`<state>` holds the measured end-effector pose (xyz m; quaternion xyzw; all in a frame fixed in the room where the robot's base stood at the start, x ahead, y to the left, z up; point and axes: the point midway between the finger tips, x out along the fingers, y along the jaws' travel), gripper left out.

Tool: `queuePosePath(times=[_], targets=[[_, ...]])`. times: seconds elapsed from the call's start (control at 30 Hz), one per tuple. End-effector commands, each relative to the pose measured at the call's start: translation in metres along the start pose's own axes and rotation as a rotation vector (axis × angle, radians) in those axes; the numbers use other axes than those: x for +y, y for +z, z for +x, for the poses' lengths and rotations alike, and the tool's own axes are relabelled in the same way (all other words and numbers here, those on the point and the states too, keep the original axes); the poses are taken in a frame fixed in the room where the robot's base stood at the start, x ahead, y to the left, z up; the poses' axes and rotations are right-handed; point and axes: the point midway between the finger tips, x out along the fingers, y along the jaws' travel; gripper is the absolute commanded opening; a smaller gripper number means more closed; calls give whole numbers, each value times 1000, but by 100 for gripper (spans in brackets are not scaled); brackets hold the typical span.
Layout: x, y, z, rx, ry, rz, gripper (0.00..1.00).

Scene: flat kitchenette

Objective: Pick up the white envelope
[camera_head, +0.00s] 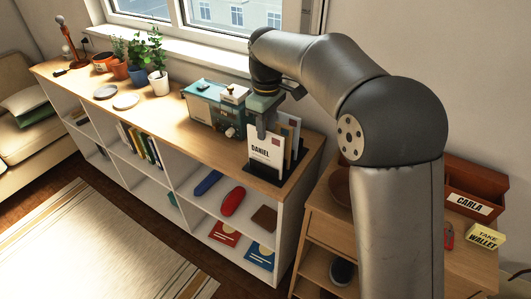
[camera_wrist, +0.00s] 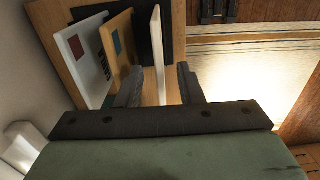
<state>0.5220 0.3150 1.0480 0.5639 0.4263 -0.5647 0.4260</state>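A white envelope (camera_head: 266,153) with "DANIEL" printed on it stands upright at the front of a dark letter rack (camera_head: 265,178) on the shelf's right end. My gripper (camera_head: 265,128) points down at its top edge in the head view. In the wrist view, a pale upright edge (camera_wrist: 158,50), apparently this envelope, lies between the two dark fingers of my gripper (camera_wrist: 160,88). The fingers are open, with a gap visible on each side of it. The envelope's printed face is hidden in the wrist view.
Behind it in the rack stand a tan envelope (camera_wrist: 119,45) and another white one (camera_wrist: 84,58) with a red stamp. A teal box (camera_head: 206,104) is close on the left. Potted plants (camera_head: 158,80) stand farther left. A "CARLA" box (camera_head: 472,190) is on the right.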

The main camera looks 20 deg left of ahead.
Motion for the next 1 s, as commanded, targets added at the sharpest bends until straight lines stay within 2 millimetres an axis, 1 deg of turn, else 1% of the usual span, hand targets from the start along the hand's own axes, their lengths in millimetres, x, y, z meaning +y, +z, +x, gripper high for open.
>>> queuePosePath(times=[0.03,0.27,0.4,0.53,0.63,0.83,0.93,0.97,1.0], targets=[[0,0,5,0,0,0,34],[0,0,21,-1,-1,0,34],[0,1,43,-4,-2,1,34],[0,0,59,-1,0,0,34],[0,0,64,0,1,0,34],[0,0,64,1,1,0,34],[0,0,64,1,1,0,6],[0,0,64,1,1,0,0],[0,0,64,1,1,0,0]])
